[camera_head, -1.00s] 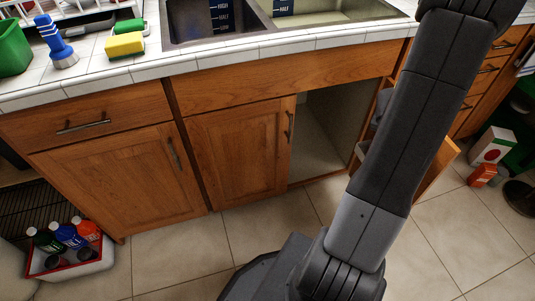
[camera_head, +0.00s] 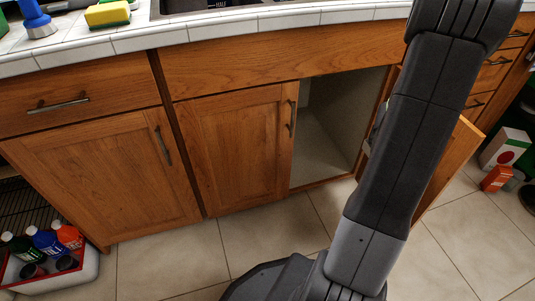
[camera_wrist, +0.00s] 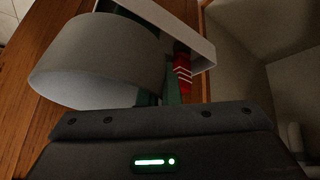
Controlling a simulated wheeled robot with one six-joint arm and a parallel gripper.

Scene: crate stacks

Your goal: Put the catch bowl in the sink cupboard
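The sink cupboard (camera_head: 325,150) is open on its right side, with a pale, empty-looking interior. Its right door (camera_head: 455,165) stands swung out behind my arm. In the wrist view, a pale grey, curved bowl-like thing (camera_wrist: 95,62), which I take as the catch bowl, sits tilted right at my gripper (camera_wrist: 168,92). My gripper appears shut on it; the fingertips are mostly hidden. A red patch with white chevrons shows beside it. In the head view my arm hides most of the gripper and bowl, at the opening's right edge.
The left cupboard door (camera_head: 235,150) is shut. A crate of bottles (camera_head: 50,265) stands on the floor at left. A white box (camera_head: 505,148) and an orange carton (camera_head: 497,178) stand at right. A yellow sponge (camera_head: 108,14) lies on the counter. The tiled floor before the cupboard is clear.

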